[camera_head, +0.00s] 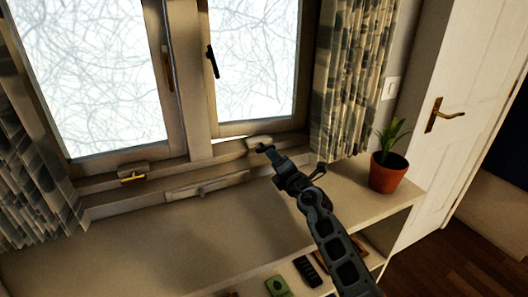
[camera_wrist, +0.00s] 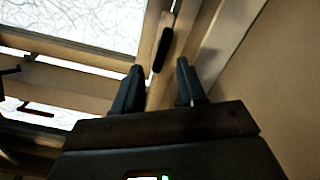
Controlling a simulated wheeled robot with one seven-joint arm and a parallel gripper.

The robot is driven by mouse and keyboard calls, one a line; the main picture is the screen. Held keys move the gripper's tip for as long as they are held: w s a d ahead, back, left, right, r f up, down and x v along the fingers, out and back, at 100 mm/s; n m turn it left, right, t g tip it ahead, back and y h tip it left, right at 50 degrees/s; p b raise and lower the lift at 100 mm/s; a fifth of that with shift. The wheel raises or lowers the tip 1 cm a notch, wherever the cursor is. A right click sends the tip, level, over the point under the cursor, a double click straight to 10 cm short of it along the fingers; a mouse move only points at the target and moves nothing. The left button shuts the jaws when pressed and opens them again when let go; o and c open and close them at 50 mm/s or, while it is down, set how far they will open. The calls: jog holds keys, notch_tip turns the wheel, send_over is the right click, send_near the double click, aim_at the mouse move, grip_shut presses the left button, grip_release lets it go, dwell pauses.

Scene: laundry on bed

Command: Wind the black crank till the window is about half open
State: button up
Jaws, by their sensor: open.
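The right window sash (camera_head: 255,126) has a thin bright strip along its bottom edge, so it looks slightly ajar at most. A pale crank housing (camera_head: 258,141) sits on the sill below it. My gripper (camera_head: 268,151) reaches up to this housing and hides most of the crank there. In the wrist view my gripper (camera_wrist: 158,85) is open, its two fingers apart. A black bar (camera_wrist: 163,42), apparently the black crank's handle, lies just beyond and between the fingertips. I see nothing held, and contact cannot be told.
A second crank with a brass-coloured handle (camera_head: 132,179) is at the left sash. A black latch (camera_head: 212,61) is on the right sash. A potted plant (camera_head: 389,171) stands right of my arm on the shelf (camera_head: 150,240). A curtain (camera_head: 352,80) hangs close by.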

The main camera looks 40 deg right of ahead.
aim_at(266, 147)
jog(key=m, duration=0.5)
jog(key=shift+f, duration=0.15)
jog(key=shift+b+x, duration=1.55)
jog(key=shift+x, duration=2.25)
jog(key=shift+f, duration=0.1)
grip_shut()
